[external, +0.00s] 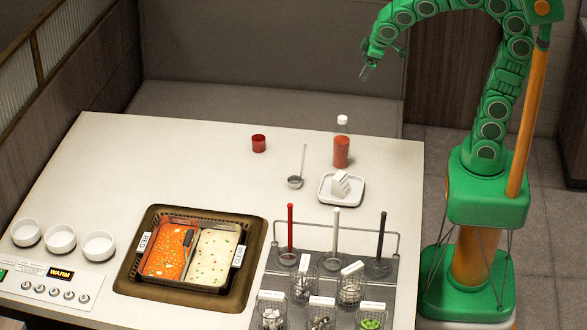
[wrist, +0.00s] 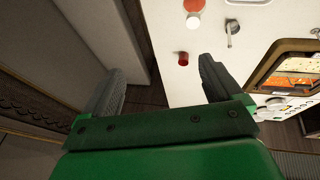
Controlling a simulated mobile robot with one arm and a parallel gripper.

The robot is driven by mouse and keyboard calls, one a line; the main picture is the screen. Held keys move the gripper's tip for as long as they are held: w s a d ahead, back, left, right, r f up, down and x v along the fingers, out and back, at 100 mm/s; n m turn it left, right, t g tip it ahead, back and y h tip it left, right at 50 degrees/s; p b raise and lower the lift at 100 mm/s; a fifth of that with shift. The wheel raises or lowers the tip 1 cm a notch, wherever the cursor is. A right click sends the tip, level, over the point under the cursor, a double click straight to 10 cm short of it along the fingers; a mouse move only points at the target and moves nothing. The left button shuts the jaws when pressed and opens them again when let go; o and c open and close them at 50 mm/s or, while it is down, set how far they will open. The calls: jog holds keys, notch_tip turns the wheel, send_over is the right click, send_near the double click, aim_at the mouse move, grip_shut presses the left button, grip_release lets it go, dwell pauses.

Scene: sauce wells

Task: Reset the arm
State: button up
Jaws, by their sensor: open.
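My green arm curves over the back right of the counter (external: 120,160) in the external view. My gripper (external: 366,72) hangs at its end, high above and behind the counter's far edge, pointing down and left. In the wrist view my gripper (wrist: 158,85) has its two dark fingers spread wide with nothing between them. Part of the counter and the floor show beyond the fingers. No object touches the gripper.
A red cup (external: 259,143), ladle (external: 296,181), sauce bottle (external: 341,145) and white tray (external: 328,198) stand near the back. A two-part sauce well (external: 128,283), white bowls (external: 61,238) and upright ladles (external: 290,235) are in front. The left back counter is clear.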

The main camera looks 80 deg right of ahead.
jog(key=s+a+f+g+y, duration=0.1)
jog(key=s+a+f+g, duration=0.1)
jog(key=s, duration=0.6)
jog(key=s+a+f+g, duration=0.1)
jog(key=s+a+f, duration=0.1)
jog(key=s, duration=0.6)
jog(key=s+a+f+g+y, duration=0.1)
jog(key=s+a, duration=0.3)
jog(key=s, duration=0.5)
jog(key=shift+a+f+m+g+y, duration=0.2)
jog(key=shift+f+m+g+y, duration=0.15)
jog(key=shift+g, duration=0.45)
jog(key=shift+s, duration=0.1)
